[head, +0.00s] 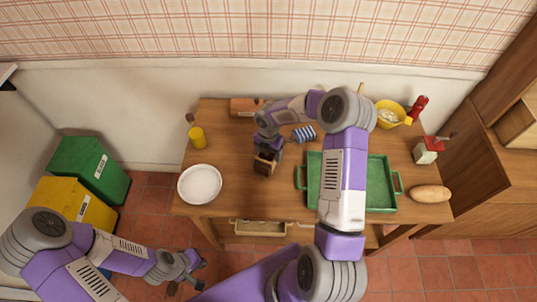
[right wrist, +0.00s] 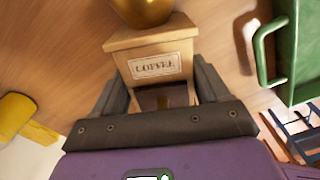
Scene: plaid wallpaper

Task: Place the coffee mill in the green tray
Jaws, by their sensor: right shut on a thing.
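The coffee mill (right wrist: 155,62) is a light wooden box with a "COFFEE" label and a brass dome on top. My right gripper (right wrist: 155,98) is shut on it, one dark finger on each side. In the head view the mill (head: 264,164) is left of the green tray, partly hidden by my right gripper (head: 267,152); I cannot tell if it touches the table. The green tray (head: 376,208) lies on the table, its middle covered by my right arm; its edge and handle show in the right wrist view (right wrist: 264,60). My left gripper (head: 190,275) is open and empty, in front of the table.
On the wooden table (head: 238,200) are a white plate (head: 200,184), a yellow cup (head: 197,137), a blue striped item (head: 304,134), a yellow bowl (head: 388,116), a red-roofed box (head: 428,150) and a bread loaf (head: 430,194). Bare wood lies between mill and tray.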

